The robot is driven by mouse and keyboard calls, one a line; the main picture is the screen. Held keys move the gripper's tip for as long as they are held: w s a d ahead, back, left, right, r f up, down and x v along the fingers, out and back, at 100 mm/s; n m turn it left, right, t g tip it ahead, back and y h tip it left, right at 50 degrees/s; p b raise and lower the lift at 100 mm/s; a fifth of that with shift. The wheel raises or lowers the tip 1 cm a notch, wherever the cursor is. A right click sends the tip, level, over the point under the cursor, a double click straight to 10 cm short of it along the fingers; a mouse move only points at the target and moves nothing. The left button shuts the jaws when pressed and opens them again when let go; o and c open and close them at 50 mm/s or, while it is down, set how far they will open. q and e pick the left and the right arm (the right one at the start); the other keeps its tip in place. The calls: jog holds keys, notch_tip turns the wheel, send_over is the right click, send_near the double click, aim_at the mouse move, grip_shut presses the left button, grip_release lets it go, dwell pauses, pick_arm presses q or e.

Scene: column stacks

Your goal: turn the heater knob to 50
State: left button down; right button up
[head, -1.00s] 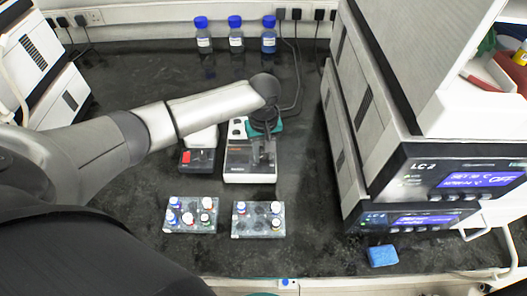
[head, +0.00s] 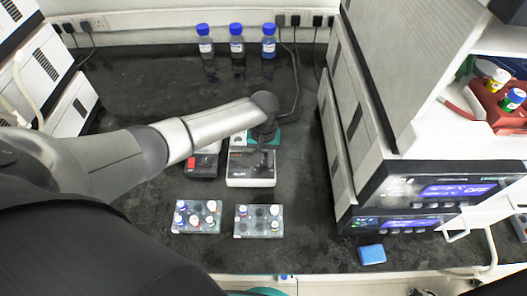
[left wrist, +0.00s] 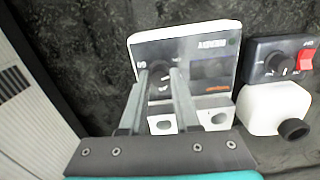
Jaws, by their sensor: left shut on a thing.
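The heater (head: 251,182) is a white box with a dark front panel, standing mid-bench in the head view. It also fills the middle of the left wrist view (left wrist: 222,48). Its round dark knob (left wrist: 160,88) sits on the left of the panel. My left gripper (head: 263,158) reaches down over the heater. In the left wrist view its two grey fingers (left wrist: 163,74) stand on either side of the knob and are shut on it. The fingers partly hide the knob and its scale, so the setting is not readable. My right gripper is not in view.
A smaller dark device with a red switch (head: 191,162) stands just left of the heater. Two vial racks (head: 183,230) (head: 245,236) lie in front. LC instruments (head: 395,190) and a blue sponge (head: 372,254) are on the right. Blue-capped bottles (head: 237,47) stand at the back.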

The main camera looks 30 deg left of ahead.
pick_arm(q)
jog(key=m+p, duration=0.1)
jog(key=m, duration=0.1)
jog(key=shift+r+m, duration=0.1)
jog(key=shift+m, duration=0.3)
jog(key=m+p, duration=0.2)
jog(key=m, duration=1)
jog(key=shift+m+p, duration=0.3)
jog(key=m, duration=0.3)
jog(key=shift+m, duration=0.3)
jog(key=m, duration=0.4)
jog(key=shift+m+b, duration=0.3)
jog(key=shift+b, duration=0.05)
jog(key=m, duration=0.4)
jog(key=shift+b, duration=0.4)
jog(key=shift+m+b, duration=0.35)
jog(key=shift+m, duration=1.75)
